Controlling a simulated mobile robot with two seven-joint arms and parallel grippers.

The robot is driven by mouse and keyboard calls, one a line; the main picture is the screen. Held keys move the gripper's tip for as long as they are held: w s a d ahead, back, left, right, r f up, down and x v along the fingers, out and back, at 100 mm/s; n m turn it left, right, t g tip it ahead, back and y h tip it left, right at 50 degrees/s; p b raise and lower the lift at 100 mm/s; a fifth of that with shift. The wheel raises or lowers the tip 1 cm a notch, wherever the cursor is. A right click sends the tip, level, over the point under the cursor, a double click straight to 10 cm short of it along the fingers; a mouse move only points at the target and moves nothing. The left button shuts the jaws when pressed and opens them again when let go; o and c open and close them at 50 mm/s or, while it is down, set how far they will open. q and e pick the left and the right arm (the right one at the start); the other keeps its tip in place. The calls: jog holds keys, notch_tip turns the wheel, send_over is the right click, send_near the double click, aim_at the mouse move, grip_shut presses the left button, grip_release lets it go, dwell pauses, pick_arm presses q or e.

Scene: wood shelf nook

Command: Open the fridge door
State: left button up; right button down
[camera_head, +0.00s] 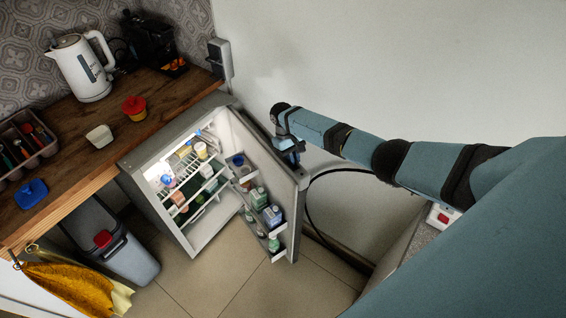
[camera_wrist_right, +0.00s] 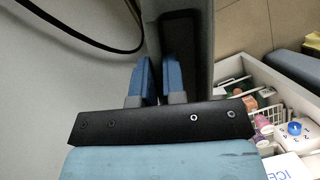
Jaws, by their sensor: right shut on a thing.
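The small grey fridge (camera_head: 165,138) stands under the right end of the wooden counter. Its door (camera_head: 300,195) stands wide open, swung out to the right, with the lit shelves and the stocked door racks in sight. My right gripper (camera_head: 291,150) is at the upper part of the door, on its outer side. In the right wrist view, the blue fingers of the right gripper (camera_wrist_right: 158,80) are close together at the dark recess in the grey door (camera_wrist_right: 207,50), shut on the door's edge or handle; which part is partly hidden. My left gripper is not in view.
The counter (camera_head: 180,92) holds a white kettle (camera_head: 85,70), a red-lidded yellow pot (camera_head: 134,107) and a cutlery tray (camera_head: 22,140). A grey bin (camera_head: 130,262) stands left of the fridge. A black cable (camera_head: 309,205) hangs behind the door. The tiled floor before the fridge is clear.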

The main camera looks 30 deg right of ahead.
jog(key=shift+w+d+n, duration=0.15)
jog(key=shift+d+n, duration=0.15)
jog(key=shift+d, duration=0.75)
jog(key=c, duration=1.2)
grip_release()
jog(key=b+v, duration=0.1)
jog(key=v, duration=1.2)
jog(key=shift+r, duration=0.35)
jog(key=shift+w+a, duration=0.1)
jog(key=shift+a, duration=0.05)
